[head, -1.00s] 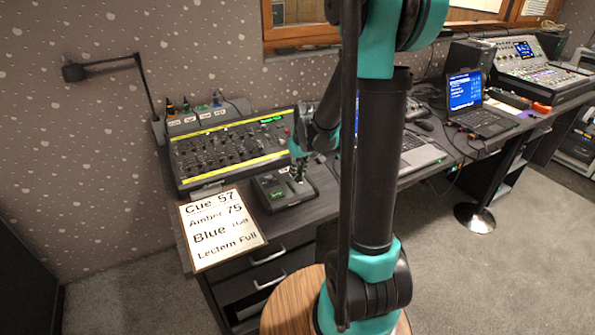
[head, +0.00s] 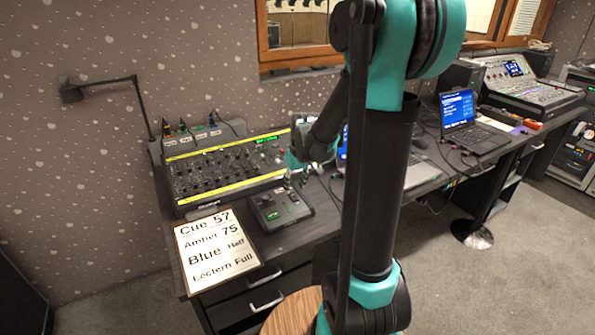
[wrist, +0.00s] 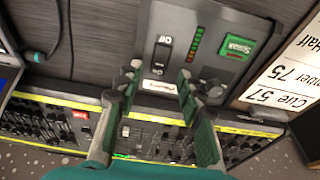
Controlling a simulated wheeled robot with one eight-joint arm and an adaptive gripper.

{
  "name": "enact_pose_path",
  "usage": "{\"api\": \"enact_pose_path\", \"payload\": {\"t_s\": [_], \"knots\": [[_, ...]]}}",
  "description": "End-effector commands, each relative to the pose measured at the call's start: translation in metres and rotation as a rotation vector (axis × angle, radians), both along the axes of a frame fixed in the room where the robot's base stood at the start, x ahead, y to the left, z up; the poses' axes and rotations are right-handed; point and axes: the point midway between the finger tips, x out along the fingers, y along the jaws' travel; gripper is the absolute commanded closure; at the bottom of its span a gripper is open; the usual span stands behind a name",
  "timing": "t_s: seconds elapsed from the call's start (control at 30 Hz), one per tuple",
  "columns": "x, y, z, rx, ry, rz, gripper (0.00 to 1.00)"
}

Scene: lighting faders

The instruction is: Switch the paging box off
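The paging box (head: 281,208) is a small dark box with a green-lit display, on the desk in front of the fader console. The wrist view shows its top from above (wrist: 208,22), upside down. On it are a black rocker switch (wrist: 160,58) beside an "Off" marking, a white label (wrist: 160,87), a column of small lights, a green screen (wrist: 237,47) and a round knob (wrist: 211,87). My gripper (wrist: 156,80) is open and empty, its fingertips either side of the label at the box's console-side edge. It also shows in the head view (head: 297,180), small. I cannot tell whether it touches the box.
The fader console (head: 222,170) with yellow strips stands right behind the box. A cue sheet (head: 216,250) lies at its left. A laptop (head: 415,172) is to the right, partly behind my arm. Cables (wrist: 62,45) lie on the desk beside the box.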

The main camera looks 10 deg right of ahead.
Motion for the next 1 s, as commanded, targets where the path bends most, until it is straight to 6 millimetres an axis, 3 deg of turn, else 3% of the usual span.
{"api": "enact_pose_path", "payload": {"t_s": [0.3, 0.5, 1.0], "knots": [[-0.014, -0.005, 0.054, 0.000, 0.000, -0.001, 0.62], [-0.019, -0.006, 0.075, 0.000, 0.000, -0.001, 0.62], [-0.024, -0.007, 0.080, 0.001, -0.002, -0.004, 0.62]]}}
